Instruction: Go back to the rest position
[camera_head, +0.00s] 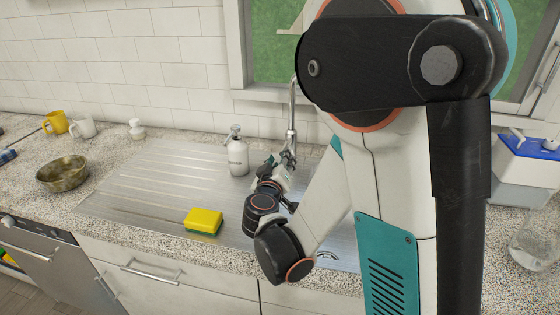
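My gripper (286,160) is at the end of my folded arm, over the sink area and close to the tap (292,110). It points away from me, toward the back wall. Its fingers are small and partly merge with the tap behind them, so I cannot see whether they are open or shut, or whether they hold anything. My arm fills the right half of the view and hides much of the sink and the window.
A yellow-green sponge (204,221) lies on the steel drainboard (150,190). A soap dispenser (237,155) stands behind it. A bowl (62,174), mugs (82,126) and a small white bottle (136,129) are left. A blue-lidded container (525,165) and glass jar (535,240) are right.

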